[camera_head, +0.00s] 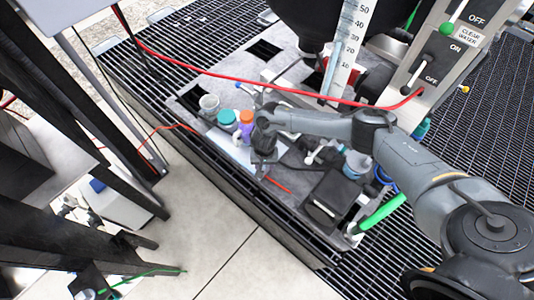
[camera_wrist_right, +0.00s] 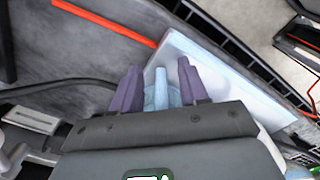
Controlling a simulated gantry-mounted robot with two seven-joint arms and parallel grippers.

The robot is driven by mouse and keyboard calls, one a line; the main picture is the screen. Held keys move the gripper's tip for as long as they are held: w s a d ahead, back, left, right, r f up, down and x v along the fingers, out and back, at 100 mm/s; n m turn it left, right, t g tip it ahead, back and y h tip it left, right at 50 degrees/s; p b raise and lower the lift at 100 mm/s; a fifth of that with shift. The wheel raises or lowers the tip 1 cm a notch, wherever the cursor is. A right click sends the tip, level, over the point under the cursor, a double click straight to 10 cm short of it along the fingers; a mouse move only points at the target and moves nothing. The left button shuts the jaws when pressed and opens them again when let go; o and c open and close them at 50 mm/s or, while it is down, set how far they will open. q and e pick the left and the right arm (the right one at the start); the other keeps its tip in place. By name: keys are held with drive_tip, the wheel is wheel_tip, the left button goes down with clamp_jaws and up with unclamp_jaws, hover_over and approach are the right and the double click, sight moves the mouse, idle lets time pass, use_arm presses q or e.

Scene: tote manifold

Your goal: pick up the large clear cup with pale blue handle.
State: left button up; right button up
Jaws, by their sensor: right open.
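My right gripper (camera_wrist_right: 160,88) is open, with its two purple fingers apart. A pale blue upright piece (camera_wrist_right: 161,84) shows between the fingers, and it looks like the handle of the large clear cup. The cup's body is mostly hidden behind the fingers and gripper housing, and I cannot tell whether the fingers touch it. In the head view my right gripper (camera_head: 263,157) is low over the grey work surface, and its wrist hides the cup. My left gripper is not clearly in view.
A pale flat sheet (camera_wrist_right: 208,78) lies beside the fingers, near a red strip (camera_wrist_right: 105,22). A teal-capped bottle (camera_head: 227,118), an orange-and-purple bottle (camera_head: 246,119) and a grey cup (camera_head: 209,104) stand left of my wrist.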

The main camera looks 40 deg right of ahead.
drive_tip(key=shift+c, duration=0.4)
drive_tip(key=c, duration=0.7)
clamp_jaws()
